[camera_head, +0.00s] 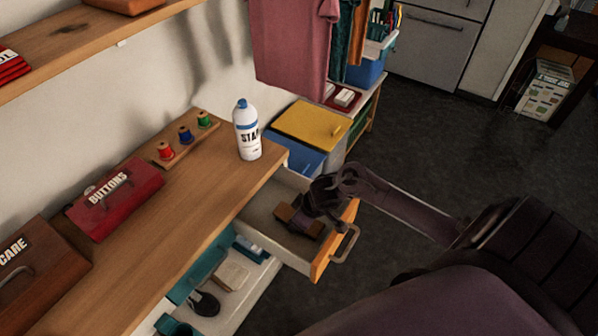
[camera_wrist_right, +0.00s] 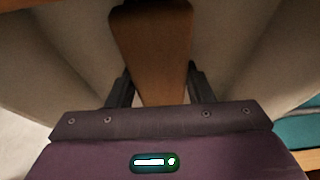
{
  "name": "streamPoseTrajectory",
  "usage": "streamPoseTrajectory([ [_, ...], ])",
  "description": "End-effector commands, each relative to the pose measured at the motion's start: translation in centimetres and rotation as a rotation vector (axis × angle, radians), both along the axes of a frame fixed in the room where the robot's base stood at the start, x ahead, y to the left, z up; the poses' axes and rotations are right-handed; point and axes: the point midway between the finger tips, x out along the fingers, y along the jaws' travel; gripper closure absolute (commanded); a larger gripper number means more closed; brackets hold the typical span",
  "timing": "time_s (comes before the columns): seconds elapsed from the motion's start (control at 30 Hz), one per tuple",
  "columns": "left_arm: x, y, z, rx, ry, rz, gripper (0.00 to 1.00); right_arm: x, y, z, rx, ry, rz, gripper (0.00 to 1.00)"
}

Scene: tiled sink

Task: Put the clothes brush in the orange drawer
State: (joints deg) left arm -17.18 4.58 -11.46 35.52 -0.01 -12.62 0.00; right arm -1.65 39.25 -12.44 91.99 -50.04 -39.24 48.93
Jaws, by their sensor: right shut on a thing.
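The orange drawer (camera_head: 322,262) is pulled open at the end of the wooden counter, with its orange front and metal handle facing right. The clothes brush (camera_head: 284,211) is a brown wooden piece, seen within the outline of the open drawer. My right gripper (camera_head: 296,222) is down in the drawer opening, shut on the brush. In the right wrist view the brush (camera_wrist_right: 152,50) runs between the two fingers (camera_wrist_right: 160,88), with pale drawer walls around it. I cannot tell whether the brush touches the drawer floor. My left gripper is not in view.
A yellow-lidded box (camera_head: 312,124) stands behind.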

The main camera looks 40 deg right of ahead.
Motion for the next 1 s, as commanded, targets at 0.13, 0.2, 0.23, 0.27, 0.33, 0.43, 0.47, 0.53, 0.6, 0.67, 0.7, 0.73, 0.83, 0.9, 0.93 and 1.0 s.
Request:
streamPoseTrajectory([
  [0.13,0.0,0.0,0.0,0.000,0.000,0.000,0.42,0.1,0.0,0.0,0.000,-0.003,0.000,0.78],
  [0.2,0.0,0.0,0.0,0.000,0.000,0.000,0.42,0.1,0.0,0.0,0.000,-0.002,0.000,0.78],
  [0.23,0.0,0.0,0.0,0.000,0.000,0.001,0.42,0.1,0.0,0.0,0.000,-0.002,0.000,0.78],
  [0.27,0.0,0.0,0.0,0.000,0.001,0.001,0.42,0.1,0.0,0.0,0.000,-0.002,0.000,0.78],
  [0.33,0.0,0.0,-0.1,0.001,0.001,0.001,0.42,0.1,0.0,-0.3,0.001,-0.002,0.000,0.78],
  [0.43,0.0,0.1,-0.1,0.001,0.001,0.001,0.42,0.1,0.0,-0.3,0.001,-0.002,0.000,0.45],
  [0.47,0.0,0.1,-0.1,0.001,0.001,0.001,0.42,0.1,0.0,-0.3,0.001,-0.002,0.000,0.41],
  [0.53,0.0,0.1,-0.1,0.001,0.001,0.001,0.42,0.0,0.0,-0.3,0.001,-0.002,0.000,0.32],
  [0.6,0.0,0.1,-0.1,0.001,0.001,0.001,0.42,0.0,0.0,-0.3,0.001,-0.002,0.000,0.31],
  [0.67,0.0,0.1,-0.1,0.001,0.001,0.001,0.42,0.0,0.0,-0.3,0.000,-0.001,0.000,0.31],
  [0.7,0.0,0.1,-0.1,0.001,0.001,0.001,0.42,0.0,0.0,-0.3,0.000,-0.001,0.000,0.31],
  [0.73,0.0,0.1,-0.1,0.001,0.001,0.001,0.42,0.0,0.0,-0.3,0.000,-0.001,0.000,0.31],
  [0.83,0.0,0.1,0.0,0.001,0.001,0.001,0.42,0.1,0.0,-0.2,0.001,-0.002,0.000,0.31],
  [0.9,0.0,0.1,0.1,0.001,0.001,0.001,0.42,0.0,0.0,0.3,-0.001,-0.001,0.001,0.31],
  [0.93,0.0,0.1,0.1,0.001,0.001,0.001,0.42,-0.1,-0.1,0.5,-0.001,-0.002,0.001,0.31],
  [1.0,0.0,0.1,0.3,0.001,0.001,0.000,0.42,-0.5,-0.3,1.4,-0.002,-0.002,0.001,0.31],
])
